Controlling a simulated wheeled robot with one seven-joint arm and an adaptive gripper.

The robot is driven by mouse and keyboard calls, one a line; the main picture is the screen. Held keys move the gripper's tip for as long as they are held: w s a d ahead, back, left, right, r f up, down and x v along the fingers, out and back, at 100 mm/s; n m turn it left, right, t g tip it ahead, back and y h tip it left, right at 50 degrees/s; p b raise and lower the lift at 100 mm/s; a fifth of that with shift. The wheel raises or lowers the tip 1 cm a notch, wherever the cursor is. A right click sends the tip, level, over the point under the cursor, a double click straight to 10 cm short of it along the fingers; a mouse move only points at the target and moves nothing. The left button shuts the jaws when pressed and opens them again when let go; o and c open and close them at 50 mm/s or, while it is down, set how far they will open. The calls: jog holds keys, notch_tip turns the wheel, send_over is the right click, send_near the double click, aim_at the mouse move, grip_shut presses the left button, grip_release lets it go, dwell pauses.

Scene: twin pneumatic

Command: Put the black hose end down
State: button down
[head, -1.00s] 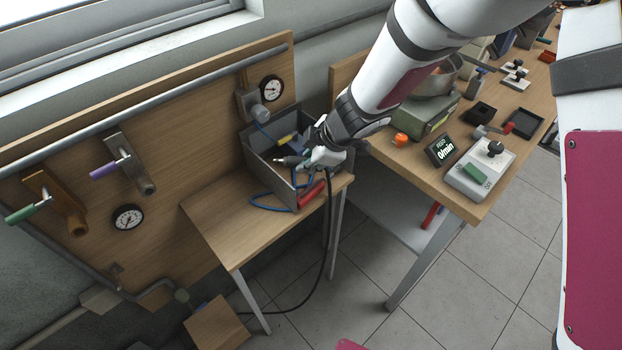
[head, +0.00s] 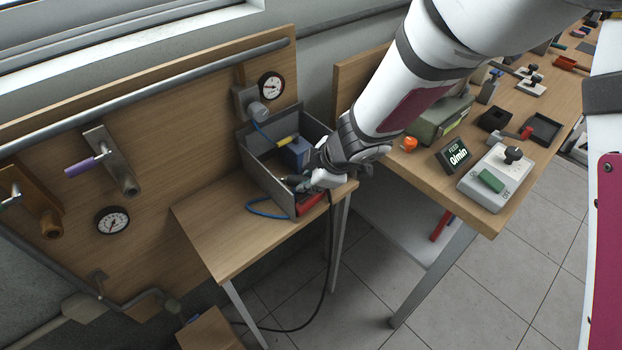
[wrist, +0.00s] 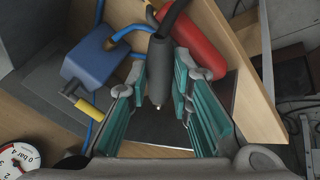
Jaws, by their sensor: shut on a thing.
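The black hose end (wrist: 159,78) is a dark cylinder with a small bright tip, seen in the wrist view between my gripper's teal finger pads. My gripper (wrist: 160,66) is shut on it. In the head view my gripper (head: 298,183) is low at the right side of the open grey bin (head: 268,186), and the hose end is hard to make out there. The black hose (head: 329,240) hangs from the gripper over the small table's edge to the floor. I cannot tell whether the hose end touches the bin floor.
The small wooden table (head: 215,225) is clear left of the bin. A workbench with a control box (head: 497,178) stands at right.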

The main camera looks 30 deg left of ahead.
jog(key=shift+f+b, duration=0.4)
jog(key=shift+f, duration=0.25)
jog(key=c, duration=1.4)
grip_release()
jog(key=shift+f, duration=0.1)
jog(key=shift+c, duration=0.2)
jog(key=shift+d, duration=0.1)
jog(key=shift+r+p, duration=0.45)
jog(key=shift+r, duration=0.25)
jog(key=p+v, duration=0.6)
jog(key=v, duration=0.6)
jog(key=shift+p, duration=0.4)
